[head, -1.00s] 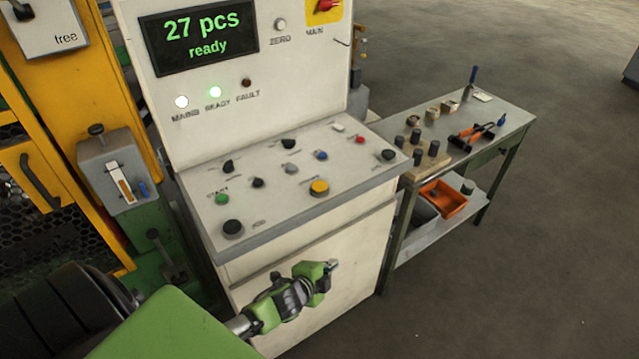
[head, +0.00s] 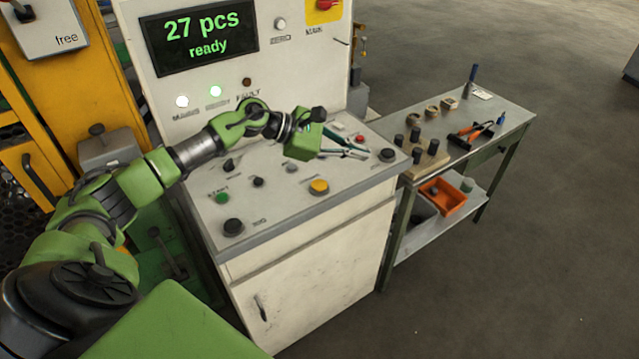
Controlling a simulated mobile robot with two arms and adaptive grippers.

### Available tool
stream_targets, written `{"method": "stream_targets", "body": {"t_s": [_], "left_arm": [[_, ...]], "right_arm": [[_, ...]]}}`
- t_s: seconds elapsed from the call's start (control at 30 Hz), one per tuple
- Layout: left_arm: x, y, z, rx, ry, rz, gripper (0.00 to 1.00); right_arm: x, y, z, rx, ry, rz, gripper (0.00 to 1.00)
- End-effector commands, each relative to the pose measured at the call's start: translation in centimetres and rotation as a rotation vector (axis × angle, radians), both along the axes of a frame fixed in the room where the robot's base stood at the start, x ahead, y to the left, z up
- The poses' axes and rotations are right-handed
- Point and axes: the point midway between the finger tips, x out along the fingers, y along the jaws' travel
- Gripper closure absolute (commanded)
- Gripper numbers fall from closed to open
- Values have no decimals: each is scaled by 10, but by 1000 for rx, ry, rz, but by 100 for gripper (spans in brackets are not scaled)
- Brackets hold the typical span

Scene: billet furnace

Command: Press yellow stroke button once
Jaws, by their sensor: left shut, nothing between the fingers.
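The yellow stroke button (head: 319,187) is a round cap near the front edge of the sloped control panel (head: 275,215). It is in plain view and nothing touches it. My left gripper (head: 362,153) is above the panel, behind and to the right of the yellow button, with its fingers pointing right. It is shut and empty. It hides part of the back row of controls, including the blue button. My right gripper is not in the head view.
A green START button (head: 222,197) and a black knob (head: 233,227) sit left of the yellow button. A red button (head: 360,139) and a black knob (head: 387,155) are near the gripper. The display (head: 199,37) reads "27 pcs ready". A workbench (head: 500,125) with tools stands right.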

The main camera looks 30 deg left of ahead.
Motion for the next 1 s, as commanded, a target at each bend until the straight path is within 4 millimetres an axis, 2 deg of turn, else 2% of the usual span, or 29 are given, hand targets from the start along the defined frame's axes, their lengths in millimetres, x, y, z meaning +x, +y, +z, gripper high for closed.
{"method": "stream_targets", "body": {"t_s": [0.03,0.1,0.2,0.3,0.77,1.0], "left_arm": [[-3,26,2,118,-12,-35,100],[-12,54,-1,251,-12,-83,100],[-21,81,-3,362,-3,-127,100],[-26,94,-3,413,3,-147,100],[-27,96,-6,425,7,-155,100],[-28,96,-23,423,9,-154,100]], "right_arm": [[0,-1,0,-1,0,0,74],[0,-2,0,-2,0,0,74],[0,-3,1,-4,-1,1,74],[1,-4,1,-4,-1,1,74],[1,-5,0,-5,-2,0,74],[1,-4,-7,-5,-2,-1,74]]}}
